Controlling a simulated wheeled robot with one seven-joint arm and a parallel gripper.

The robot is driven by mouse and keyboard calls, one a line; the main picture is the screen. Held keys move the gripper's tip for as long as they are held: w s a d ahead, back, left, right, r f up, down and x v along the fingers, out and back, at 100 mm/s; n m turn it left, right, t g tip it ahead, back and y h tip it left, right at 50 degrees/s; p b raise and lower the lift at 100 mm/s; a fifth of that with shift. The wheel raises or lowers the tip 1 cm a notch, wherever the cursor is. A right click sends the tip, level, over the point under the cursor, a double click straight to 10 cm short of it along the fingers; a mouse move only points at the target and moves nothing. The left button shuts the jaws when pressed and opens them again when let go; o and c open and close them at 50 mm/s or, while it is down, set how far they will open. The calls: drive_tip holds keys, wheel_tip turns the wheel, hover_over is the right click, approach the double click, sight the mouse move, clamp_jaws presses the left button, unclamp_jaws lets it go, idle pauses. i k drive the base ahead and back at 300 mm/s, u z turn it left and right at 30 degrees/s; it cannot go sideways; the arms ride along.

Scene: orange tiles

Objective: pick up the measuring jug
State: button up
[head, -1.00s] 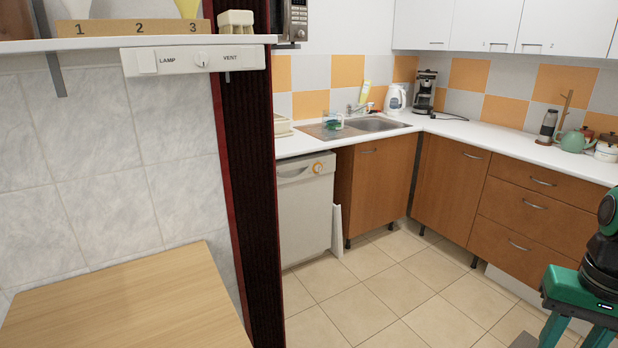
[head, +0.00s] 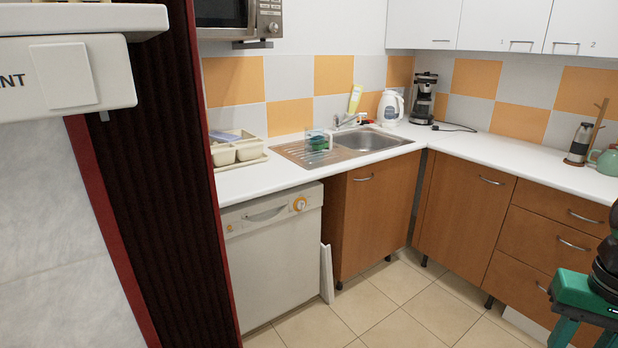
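I cannot make out a measuring jug for certain. A small clear container (head: 317,140) with something green at it stands on the sink's drainboard, too small to identify. A white kettle-like jug (head: 390,107) stands at the back corner behind the sink. My gripper (head: 584,338) shows at the lower right edge, teal with two fingers apart and nothing seen between them. Its fingertips are cut off by the frame. It is well in front of the counter, far from these things.
A dark red pleated partition (head: 150,150) and a shelf with a control panel (head: 65,75) stand close on the left. The counter (head: 480,160) holds a coffee maker (head: 423,98), cream bins (head: 237,150) and a teapot (head: 608,160). The tiled floor (head: 400,315) ahead is clear.

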sight(314, 142)
drive_tip(key=z, duration=0.05)
drive_tip(key=i, duration=2.6)
drive_tip(key=u, duration=0.05)
